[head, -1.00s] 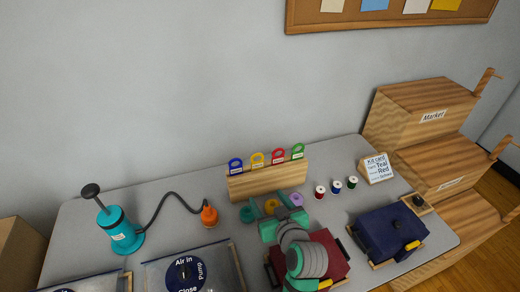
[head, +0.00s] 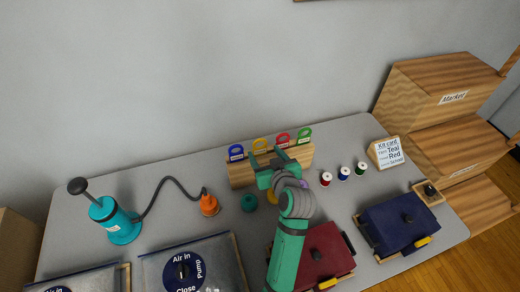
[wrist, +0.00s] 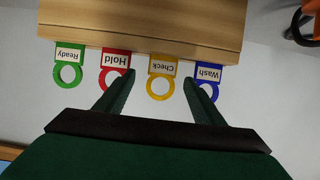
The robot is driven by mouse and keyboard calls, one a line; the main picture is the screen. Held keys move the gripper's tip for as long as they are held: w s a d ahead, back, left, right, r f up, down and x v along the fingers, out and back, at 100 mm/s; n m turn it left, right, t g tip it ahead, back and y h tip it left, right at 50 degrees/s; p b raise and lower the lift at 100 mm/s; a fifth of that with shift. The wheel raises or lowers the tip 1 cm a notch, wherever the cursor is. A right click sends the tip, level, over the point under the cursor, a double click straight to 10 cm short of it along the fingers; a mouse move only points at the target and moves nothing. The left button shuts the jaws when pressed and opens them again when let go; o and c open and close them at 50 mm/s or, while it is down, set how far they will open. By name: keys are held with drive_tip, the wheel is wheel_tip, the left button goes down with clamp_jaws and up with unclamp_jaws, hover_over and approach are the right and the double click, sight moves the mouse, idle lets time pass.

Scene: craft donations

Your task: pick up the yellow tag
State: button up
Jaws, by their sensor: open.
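The yellow tag (head: 260,145), a ring with a white label reading "Check", stands at the top of the wooden rack (head: 241,174), between the blue tag (head: 236,151) and the red tag (head: 283,139). In the wrist view the yellow tag (wrist: 161,86) appears between the fingers of my gripper (wrist: 159,79), its label against the rack. My gripper (head: 267,156) is open and empty, in front of the rack in the head view. Whether the fingers are level with the tag is hard to tell.
The red tag (wrist: 114,79) and blue tag (wrist: 207,80) lie close outside my fingers. The green tag (head: 305,134) is at the rack's right end. Several spools, including a red one (head: 326,179), stand to the right. An orange nozzle (head: 209,205) stands left.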

sight(260, 149)
drive_tip(key=x, duration=0.5)
drive_tip(key=shift+a, duration=0.15)
drive_tip(key=shift+s, duration=0.1)
drive_tip(key=c, duration=1.1)
